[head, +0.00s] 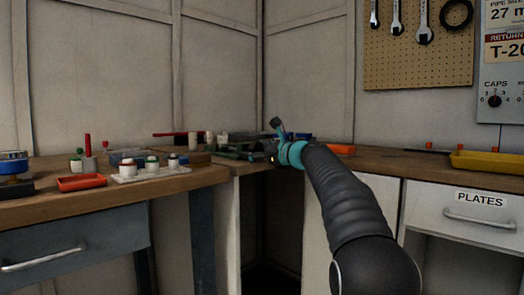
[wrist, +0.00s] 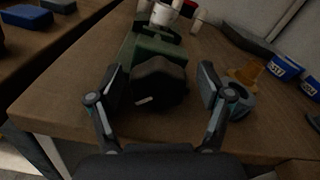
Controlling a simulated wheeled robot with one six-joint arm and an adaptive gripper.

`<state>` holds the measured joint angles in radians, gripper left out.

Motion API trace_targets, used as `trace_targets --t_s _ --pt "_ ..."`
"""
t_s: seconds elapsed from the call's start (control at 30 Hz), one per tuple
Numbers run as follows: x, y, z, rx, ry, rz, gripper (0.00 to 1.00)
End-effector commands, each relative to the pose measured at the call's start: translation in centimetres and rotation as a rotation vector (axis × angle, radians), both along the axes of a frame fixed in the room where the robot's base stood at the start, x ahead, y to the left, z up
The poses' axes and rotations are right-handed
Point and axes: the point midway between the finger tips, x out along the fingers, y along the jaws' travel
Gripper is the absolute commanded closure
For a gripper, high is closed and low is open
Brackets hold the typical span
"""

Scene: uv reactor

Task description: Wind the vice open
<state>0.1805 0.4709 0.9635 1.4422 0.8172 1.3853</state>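The vice is the green body (wrist: 153,47) on the wooden bench in the wrist view, with a dark blocky part (wrist: 158,84) at its near end. In the head view the green vice (head: 236,152) sits at the bench corner, partly covered by my arm. My gripper (wrist: 161,87) is open, with one finger on each side of the dark part. A gap shows at the left finger and a small one at the right; I cannot tell whether either touches. I cannot make out the vice's handle or its jaw gap.
Blue boxes (wrist: 286,67) lie farther right. A white pot (wrist: 165,13) stands behind the vice. In the head view, a red tray (head: 82,183) lies on the left bench and a yellow tray (head: 488,162) on the right.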

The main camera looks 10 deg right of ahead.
Motion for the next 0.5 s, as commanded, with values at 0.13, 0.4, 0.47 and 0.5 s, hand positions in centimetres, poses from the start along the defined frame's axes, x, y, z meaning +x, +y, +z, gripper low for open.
trace_targets --t_s 0.13,0.4,0.47,0.5 --pt "-0.1 0.0 0.0 0.000 0.000 0.001 0.21" --pt "-2.5 -1.7 0.1 0.000 0.000 0.000 0.21" --pt "-3.5 -2.5 0.1 0.001 0.000 -0.001 0.21" --pt "-4.1 -3.0 0.1 0.000 0.000 -0.001 0.21"
